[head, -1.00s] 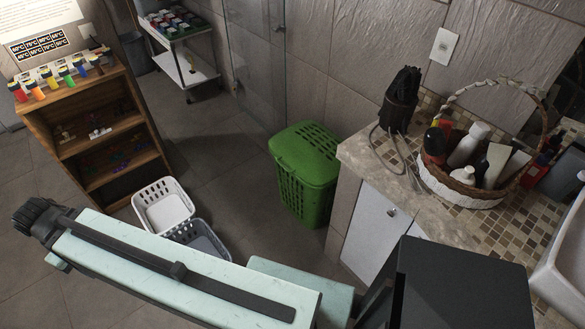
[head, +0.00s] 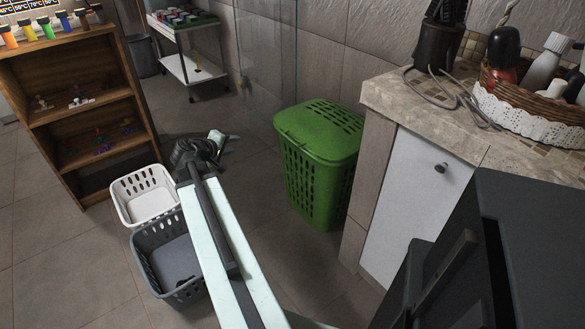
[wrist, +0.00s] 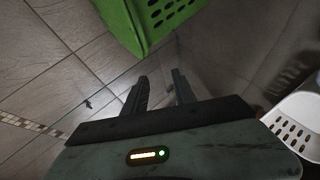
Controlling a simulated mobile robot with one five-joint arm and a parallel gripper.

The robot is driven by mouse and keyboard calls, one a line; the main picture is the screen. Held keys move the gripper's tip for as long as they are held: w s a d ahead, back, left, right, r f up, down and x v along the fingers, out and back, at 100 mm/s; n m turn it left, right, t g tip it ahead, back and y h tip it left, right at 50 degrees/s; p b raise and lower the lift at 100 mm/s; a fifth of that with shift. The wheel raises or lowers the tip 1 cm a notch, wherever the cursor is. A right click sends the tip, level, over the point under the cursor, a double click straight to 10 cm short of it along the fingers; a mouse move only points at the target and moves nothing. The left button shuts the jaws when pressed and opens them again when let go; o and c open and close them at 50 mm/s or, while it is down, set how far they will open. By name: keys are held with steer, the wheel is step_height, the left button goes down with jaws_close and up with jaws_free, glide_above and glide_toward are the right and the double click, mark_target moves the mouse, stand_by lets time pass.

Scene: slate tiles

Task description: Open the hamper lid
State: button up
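The green hamper (head: 318,172) stands on the floor against the tiled wall, left of the counter. Its green lid (head: 322,124) lies shut on top, with rows of slots in it. My gripper (head: 224,140) is left of the hamper in the head view, apart from it. In the wrist view my gripper (wrist: 160,84) has its two dark fingers spread with nothing between them. A corner of the hamper (wrist: 150,22) shows at the top of the wrist view, beyond the fingertips.
A white basket (head: 142,208) and a grey basket (head: 150,262) stand on the floor left of my arm. A wooden shelf (head: 80,112) is at the left. The counter (head: 385,95) with a white door stands right of the hamper. Open floor lies left of the hamper.

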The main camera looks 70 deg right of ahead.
mark_target(291, 141)
steer(key=s+d+f+h+b, duration=0.1)
steer(key=s+d+f+b, duration=0.1)
steer(key=s+d, duration=0.3)
steer(key=s+d+f+g+h+b, duration=0.1)
steer(key=s+d+f+b, duration=0.2)
steer(key=d, duration=0.5)
steer(key=s+d+f+n+g+h+b, duration=0.1)
steer(key=s+d+f+b, duration=0.2)
steer(key=s+d+b, duration=0.3)
steer(key=shift+s+d+f, duration=0.2)
steer(key=shift+s+d, duration=0.15)
steer(key=shift+d, duration=0.25)
steer(key=shift+a, duration=0.1)
jaws_close()
steer(key=shift+s, duration=0.1)
